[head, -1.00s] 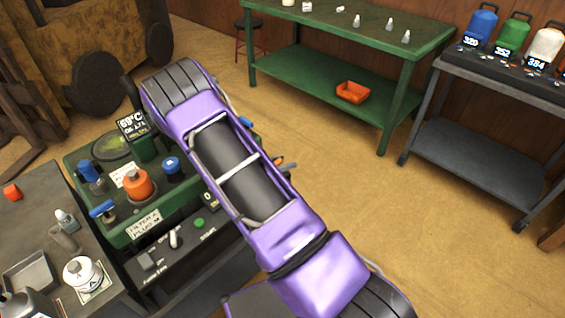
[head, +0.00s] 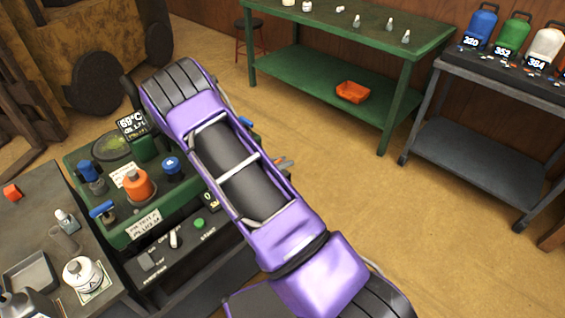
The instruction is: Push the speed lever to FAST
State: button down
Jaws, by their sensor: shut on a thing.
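The green mower machine (head: 120,232) stands at left centre in the head view. Its panel carries an orange cap (head: 138,187), blue caps (head: 171,165), a display reading 69°C (head: 131,125) and a black front panel (head: 190,250) with a green start button (head: 199,223) and a white-tipped switch (head: 174,239). My purple arm (head: 295,245) crosses over the machine's right part and hides it. I cannot make out the speed lever or a FAST mark. My gripper is hidden behind the arm. Small grey and reddish parts (head: 285,163) stick out right of the arm; I cannot tell what they are.
A dark bench (head: 30,235) at left holds a tray, bottles and a white jar. A green table (head: 330,75) with an orange bin (head: 352,92) stands at the back. A grey cart (head: 480,160) with coloured bottles is at right. The floor between is clear.

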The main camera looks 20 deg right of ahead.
jog(key=shift+s+d+f, duration=0.1)
jog(key=shift+s+f, duration=0.1)
jog(key=shift+s, duration=0.05)
dwell(0.4)
jog(key=shift+w+a+r+n+g+h+p, duration=0.2)
jog(key=shift+w+n+g, duration=0.15)
jog(key=shift+n, duration=0.15)
jog(key=shift+w+a+r+n+g+h+p, duration=0.15)
jog(key=shift+w+n+g, duration=0.15)
jog(key=shift+n, duration=0.2)
jog(key=c, duration=0.7)
grip_release()
jog(key=shift+w+r, duration=0.1)
jog(key=shift+w, duration=0.05)
jog(key=v, duration=1.7)
jog(key=shift+a, duration=0.2)
jog(key=shift+c, duration=0.3)
